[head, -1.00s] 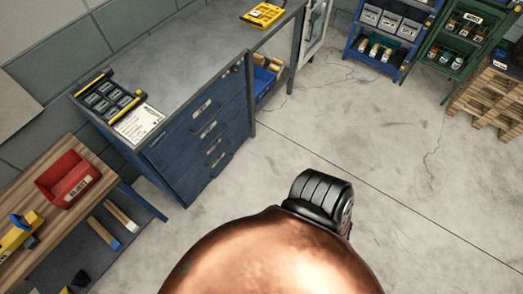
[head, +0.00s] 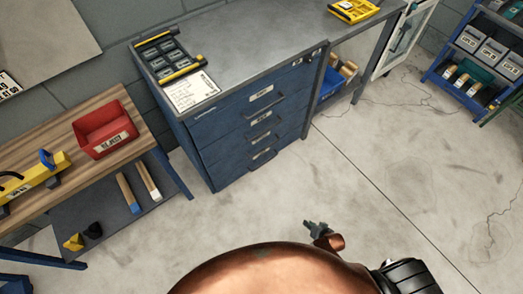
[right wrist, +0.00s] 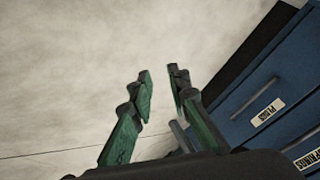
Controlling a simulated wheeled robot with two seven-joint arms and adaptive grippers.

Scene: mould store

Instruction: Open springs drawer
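The blue drawer cabinet (head: 205,150) stands under the grey worktop, its stacked drawers with white labels and dark bar handles all looking shut. Its labels are too small to read in the head view. In the right wrist view, a label cut by the right edge seems to read SPRINGS, on a blue drawer front (right wrist: 308,158). Another labelled drawer (right wrist: 268,112) is beside it. My right gripper (head: 314,228) is over the floor in front of the cabinet, apart from it. In the wrist view its green-padded fingers (right wrist: 159,72) are apart with nothing between. My left gripper is not in view.
A wooden bench (head: 60,185) with a red bin (head: 105,130) stands left of the cabinet. A black-and-yellow tray (head: 168,58) and a paper sheet (head: 192,92) lie on the worktop. A blue shelf rack (head: 450,75) is at the upper right. The floor before the drawers is clear.

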